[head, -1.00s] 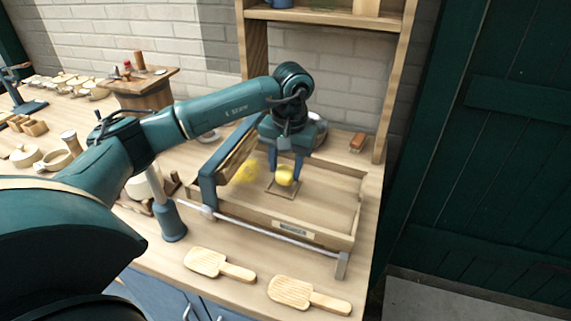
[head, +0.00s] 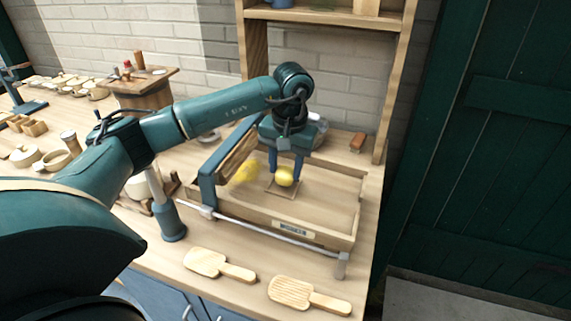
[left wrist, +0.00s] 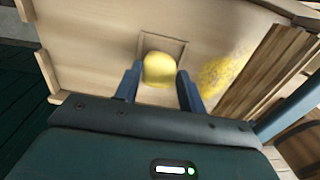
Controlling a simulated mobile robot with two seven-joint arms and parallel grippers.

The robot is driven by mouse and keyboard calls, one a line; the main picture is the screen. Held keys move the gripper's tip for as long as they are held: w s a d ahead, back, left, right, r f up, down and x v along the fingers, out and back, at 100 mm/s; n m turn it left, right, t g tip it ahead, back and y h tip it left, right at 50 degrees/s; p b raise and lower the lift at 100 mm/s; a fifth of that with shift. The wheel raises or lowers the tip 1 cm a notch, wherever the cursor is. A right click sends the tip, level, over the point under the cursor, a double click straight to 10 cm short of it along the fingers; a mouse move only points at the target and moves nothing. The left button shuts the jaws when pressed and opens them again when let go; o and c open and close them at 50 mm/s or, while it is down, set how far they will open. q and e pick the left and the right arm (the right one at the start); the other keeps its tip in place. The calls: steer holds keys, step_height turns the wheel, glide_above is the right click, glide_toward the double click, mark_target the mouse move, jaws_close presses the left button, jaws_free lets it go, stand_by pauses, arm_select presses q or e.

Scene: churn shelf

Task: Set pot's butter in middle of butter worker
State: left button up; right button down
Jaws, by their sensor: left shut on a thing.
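A yellow lump of butter (head: 284,177) is between the fingers of my left gripper (head: 285,166), which is shut on it. The butter worker (head: 293,232) is a wide wooden tray with a ridged roller at its left side. The butter is over a square outline marked on the tray floor. In the left wrist view the butter (left wrist: 159,70) sits between the blue fingertips, overlapping the square outline (left wrist: 178,48). I cannot tell whether it touches the floor. A yellow smear (head: 244,173) lies on the tray beside the roller (left wrist: 265,75). My right gripper is not in view.
Two wooden paddles (head: 206,262) (head: 307,295) lie in front of the tray. A brown block (head: 357,142) stands behind it, near the shelf (head: 330,17). A wooden barrel stand (head: 143,92) and several small wooden things are at the left.

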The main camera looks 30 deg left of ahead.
arm_select(q)
steer(key=shift+f+b, duration=0.45)
steer(key=shift+f, duration=0.2)
steer(key=shift+r, duration=0.1)
steer(key=o, duration=1)
steer(key=c, duration=0.4)
steer(key=shift+r+p, duration=0.7)
steer(key=shift+r, duration=0.4)
steer(key=shift+d+r+p, duration=0.2)
steer(key=shift+r+p, duration=1.05)
steer(key=shift+r, duration=0.75)
